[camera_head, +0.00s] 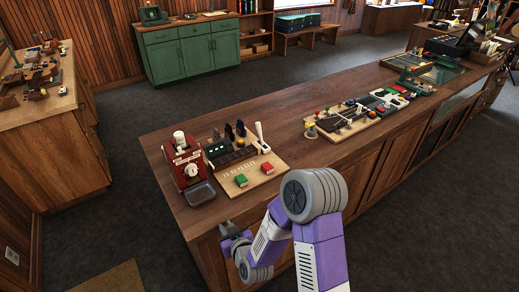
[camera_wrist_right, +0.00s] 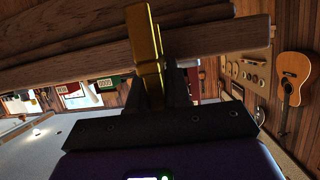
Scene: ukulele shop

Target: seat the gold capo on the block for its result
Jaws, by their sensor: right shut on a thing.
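My right gripper (camera_head: 229,234) is low at the front edge of the wooden counter, left of centre in the head view. In the right wrist view the gripper (camera_wrist_right: 168,88) is shut on the gold capo (camera_wrist_right: 145,45), a long narrow gold piece standing up between its dark fingers. The capo cannot be made out in the head view. My left gripper is not in view.
A red device (camera_head: 183,163) with a dial stands left of the board, with a dark tray (camera_head: 199,194) before it. A second board (camera_head: 342,122) with small parts lies farther right. Bare counter (camera_head: 318,158) lies between the boards.

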